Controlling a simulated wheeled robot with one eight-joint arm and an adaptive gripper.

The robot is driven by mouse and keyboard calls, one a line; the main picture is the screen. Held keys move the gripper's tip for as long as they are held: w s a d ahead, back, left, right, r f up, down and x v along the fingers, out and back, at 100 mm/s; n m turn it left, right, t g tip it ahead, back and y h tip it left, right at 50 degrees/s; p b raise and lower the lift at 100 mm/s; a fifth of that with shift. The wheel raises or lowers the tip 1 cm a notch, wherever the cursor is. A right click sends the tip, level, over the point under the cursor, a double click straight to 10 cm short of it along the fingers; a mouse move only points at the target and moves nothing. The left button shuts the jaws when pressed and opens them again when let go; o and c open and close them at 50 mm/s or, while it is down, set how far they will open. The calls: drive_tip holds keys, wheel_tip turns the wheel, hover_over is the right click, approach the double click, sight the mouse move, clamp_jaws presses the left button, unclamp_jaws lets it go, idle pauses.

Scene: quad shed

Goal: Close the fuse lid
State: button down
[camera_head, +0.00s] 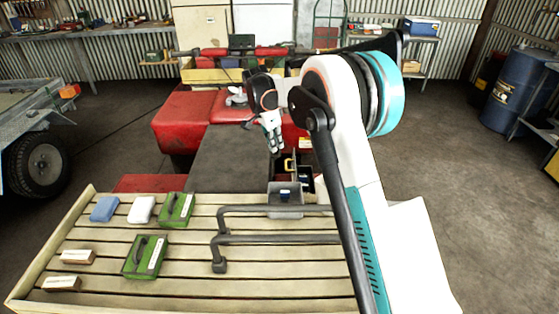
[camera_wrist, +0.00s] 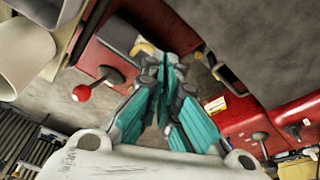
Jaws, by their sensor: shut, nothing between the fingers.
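My gripper (camera_head: 275,150) is shut and empty, pointing down over the right edge of the dark seat (camera_head: 228,160) of the red quad. In the wrist view my gripper (camera_wrist: 166,62) shows its teal fingers together. Just past the fingertips is a yellow part (camera_wrist: 145,47), partly hidden by them; a yellow part (camera_head: 289,166) also shows in the head view, below the gripper. Beside it is a dark open recess (camera_head: 306,174). A grey box-like part (camera_head: 285,197) sits nearer. I cannot tell which of these is the fuse lid, or how far open it is.
A slatted wooden rack (camera_head: 180,282) fills the front, with green cases (camera_head: 146,256), small boxes and a bent grey bar (camera_head: 275,238). A red-knobbed lever (camera_wrist: 82,93) stands left of my fingers in the wrist view. Floor is free at right, before a blue drum (camera_head: 519,88).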

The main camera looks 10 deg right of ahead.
sight(289, 171)
drive_tip(key=s+a+f+n+t+h+b, duration=0.1)
drive_tip(key=s+a+f+n+t+h, duration=0.2)
drive_tip(key=a+n, duration=0.7)
drive_tip(key=shift+n+h, duration=0.3)
drive_tip(key=shift+h, duration=0.3)
drive_tip(key=b+x, duration=0.1)
drive_tip(key=x, duration=0.2)
drive_tip(key=b+x, duration=0.1)
drive_tip(key=x, duration=0.2)
drive_tip(key=b+x, duration=0.1)
drive_tip(key=x, duration=0.3)
drive_tip(key=shift+w+d+r, duration=0.1)
drive_tip(key=shift+d+r, duration=0.25)
drive_tip(key=shift+d, duration=0.05)
drive_tip(key=d, duration=0.2)
drive_tip(key=d+b, duration=0.1)
drive_tip(key=d, duration=0.1)
drive_tip(key=shift+s+d, duration=0.1)
drive_tip(key=shift+s, duration=0.25)
drive_tip(key=shift+d+r, duration=0.1)
drive_tip(key=shift+d+r+y, duration=0.15)
drive_tip(key=shift+d+y, duration=0.05)
drive_tip(key=shift+y, duration=0.1)
drive_tip(key=shift+s+d, duration=0.1)
